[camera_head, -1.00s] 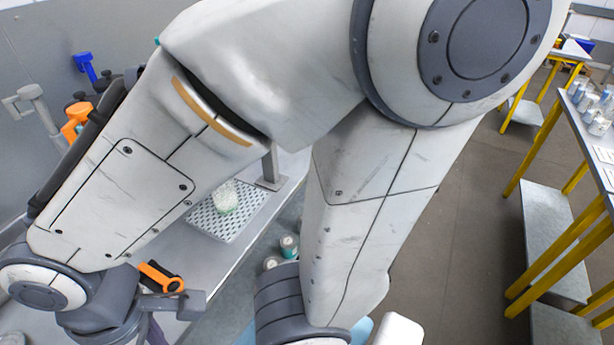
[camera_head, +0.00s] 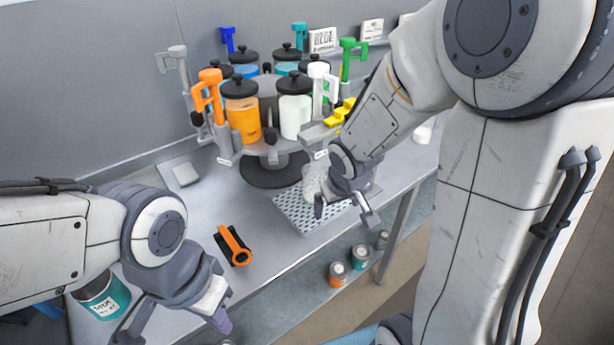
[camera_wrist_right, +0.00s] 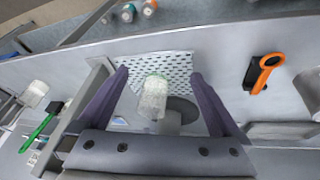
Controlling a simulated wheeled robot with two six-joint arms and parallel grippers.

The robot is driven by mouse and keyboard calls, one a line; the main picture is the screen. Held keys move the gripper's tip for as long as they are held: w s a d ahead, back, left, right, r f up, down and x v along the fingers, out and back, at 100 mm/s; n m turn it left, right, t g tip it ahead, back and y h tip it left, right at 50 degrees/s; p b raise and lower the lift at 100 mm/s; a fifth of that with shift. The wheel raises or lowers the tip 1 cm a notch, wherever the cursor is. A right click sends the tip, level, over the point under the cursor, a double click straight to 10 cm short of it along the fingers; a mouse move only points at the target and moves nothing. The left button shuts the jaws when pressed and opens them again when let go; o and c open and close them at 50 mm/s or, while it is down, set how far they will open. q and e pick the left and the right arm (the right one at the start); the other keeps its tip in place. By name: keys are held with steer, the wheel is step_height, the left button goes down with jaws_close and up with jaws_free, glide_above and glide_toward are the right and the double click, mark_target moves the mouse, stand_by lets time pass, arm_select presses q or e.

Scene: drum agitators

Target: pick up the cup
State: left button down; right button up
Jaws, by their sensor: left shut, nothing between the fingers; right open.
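The cup (camera_head: 311,185) is clear with whitish, faintly green contents and stands on a perforated metal tray (camera_head: 300,215) on the bench. My right gripper (camera_head: 345,212) is over the tray, open and empty, and its wrist hides part of the cup. In the right wrist view, the cup (camera_wrist_right: 153,97) shows in the space between the spread purple fingers (camera_wrist_right: 160,74); I cannot tell how far beyond them it is. My left gripper (camera_head: 218,318) is shut and empty at the lower left, by the bench's front edge, away from the cup.
A carousel of lidded jars with coloured valves (camera_head: 268,108) stands behind the tray. An orange-handled tool (camera_head: 234,245) lies on the bench left of the tray. A teal can (camera_head: 103,298) is at lower left. Small cans (camera_head: 359,257) stand on the shelf below.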

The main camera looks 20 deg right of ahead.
mark_target(315, 188)
steer(key=w+d+n+t, duration=0.1)
steer(key=w+d+t, duration=0.15)
steer(key=w, duration=0.65)
steer(key=w+f+y, duration=0.1)
steer(key=w+f, duration=0.1)
steer(key=w+f+n+y+b, duration=0.1)
steer(key=f, duration=0.1)
steer(key=w+f+n+y+b, duration=0.1)
steer(key=w+f, duration=0.1)
steer(key=f, duration=0.1)
steer(key=shift+w+a+f+g, duration=0.1)
steer(key=shift+w+a+g, duration=0.1)
steer(key=shift+w+g, duration=0.1)
steer(key=b+x, duration=0.1)
steer(key=x, duration=0.2)
steer(key=b+x, duration=0.1)
steer(key=x, duration=0.1)
steer(key=shift+w+a+f, duration=0.1)
steer(key=shift+w+f, duration=0.05)
steer(key=shift+w, duration=0.35)
steer(key=c, duration=1.3)
